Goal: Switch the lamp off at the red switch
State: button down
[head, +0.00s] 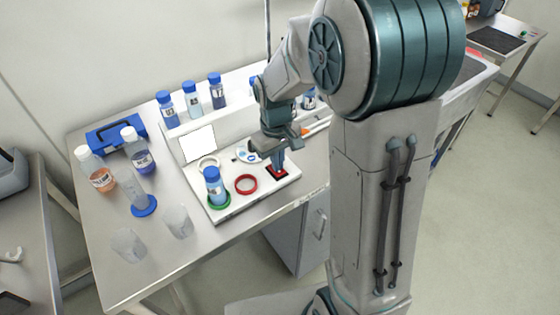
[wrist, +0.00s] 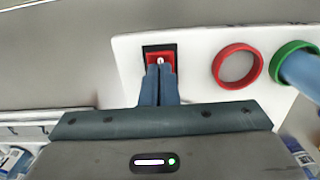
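The red switch (wrist: 160,57) sits in a black frame on the white board (wrist: 195,50), seen in the wrist view. In the head view the red switch (head: 278,174) is at the right part of the board, partly covered by my gripper. My gripper (wrist: 160,72) has its two blue fingers together, with nothing seen between them. Its fingertips are at the switch's lower edge in the wrist view; whether they touch it I cannot tell. In the head view my gripper (head: 277,168) points down over the switch. A lit white panel (head: 198,144) stands at the back of the board; whether it is the lamp is unclear.
A red ring (head: 246,184) lies beside the switch, and a blue-capped bottle (head: 213,187) stands in a green ring (head: 220,201). Several bottles stand on the shelf behind. Clear beakers (head: 177,221) and a blue case (head: 115,133) are on the table's left.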

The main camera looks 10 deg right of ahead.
jog(key=shift+w+a+f, duration=0.1)
jog(key=shift+w+a, duration=0.05)
jog(key=shift+w+r+p, duration=0.15)
jog(key=shift+r+p, duration=0.05)
jog(key=shift+p, duration=0.1)
notch_tip(320, 180, up, 14)
jog(key=p, duration=0.2)
jog(key=shift+f, duration=0.1)
jog(key=s+d+m+t, duration=0.1)
jog(key=s+d+m, duration=0.1)
jog(key=s, duration=0.6)
jog(key=s+d+f+m+t, duration=0.1)
jog(key=s+d+m+t, duration=0.1)
jog(key=s, duration=0.6)
jog(key=shift+s+m+t, duration=0.15)
jog(key=shift+m+t, duration=0.15)
jog(key=shift+a+f, duration=0.1)
